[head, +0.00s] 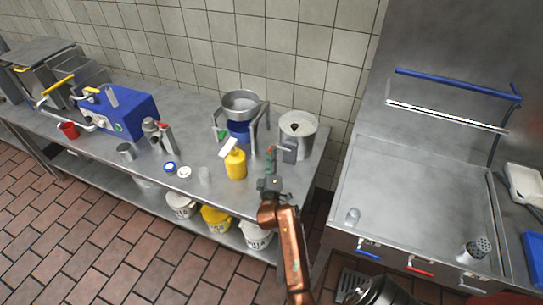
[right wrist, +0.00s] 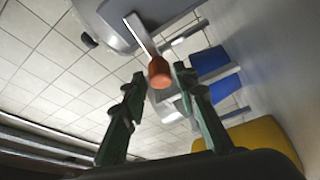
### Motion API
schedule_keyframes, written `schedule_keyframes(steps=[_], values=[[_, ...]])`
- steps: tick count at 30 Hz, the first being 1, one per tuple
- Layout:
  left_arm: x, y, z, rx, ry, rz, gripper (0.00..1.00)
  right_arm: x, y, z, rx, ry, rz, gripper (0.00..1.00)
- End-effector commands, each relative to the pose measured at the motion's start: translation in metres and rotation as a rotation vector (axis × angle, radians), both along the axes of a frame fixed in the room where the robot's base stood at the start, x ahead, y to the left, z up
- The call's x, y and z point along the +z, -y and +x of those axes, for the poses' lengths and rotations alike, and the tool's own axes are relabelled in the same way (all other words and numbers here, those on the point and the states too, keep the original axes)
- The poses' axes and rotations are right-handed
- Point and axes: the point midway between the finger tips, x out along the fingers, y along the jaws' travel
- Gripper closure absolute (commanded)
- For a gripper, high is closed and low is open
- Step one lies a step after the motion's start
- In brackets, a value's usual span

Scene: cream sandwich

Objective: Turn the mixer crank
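The mixer (head: 298,124) is a round pale-grey pot with a grey box on its front, at the right end of the steel counter. In the right wrist view its grey body (right wrist: 105,22) is at the top, and the crank (right wrist: 145,38) sticks out as a pale bar with an orange-brown knob (right wrist: 159,73). My right gripper (head: 270,156) is just in front of the mixer. In the right wrist view its green fingers (right wrist: 157,80) are apart, one on each side of the knob. I cannot tell whether they touch it. My left gripper is not in view.
A yellow bottle (head: 236,165) stands left of my right gripper. A metal bowl on a stand (head: 240,104) is left of the mixer. A blue machine (head: 120,108) and small cups are farther left. A steel sink unit (head: 410,190) is to the right.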

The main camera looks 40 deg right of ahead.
Motion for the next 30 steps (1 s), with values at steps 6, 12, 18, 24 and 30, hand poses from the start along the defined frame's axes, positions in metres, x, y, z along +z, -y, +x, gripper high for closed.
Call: schedule_keyframes(steps=[6, 12, 18, 24, 30], values=[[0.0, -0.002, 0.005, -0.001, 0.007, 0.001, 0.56, 0.006, 0.0, 0.001, 0.0, 0.002, -0.002, 0.73], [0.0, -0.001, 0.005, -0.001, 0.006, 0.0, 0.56, 0.039, 0.0, 0.001, 0.002, 0.006, -0.006, 0.73], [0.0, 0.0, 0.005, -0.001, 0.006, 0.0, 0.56, 0.077, 0.0, 0.001, 0.001, 0.005, -0.004, 0.73], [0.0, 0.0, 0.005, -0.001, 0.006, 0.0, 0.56, 0.097, 0.0, 0.0, 0.0, 0.002, -0.001, 0.73], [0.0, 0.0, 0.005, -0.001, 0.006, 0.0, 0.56, 0.1, 0.0, 0.0, 0.0, -0.001, -0.001, 0.73]])
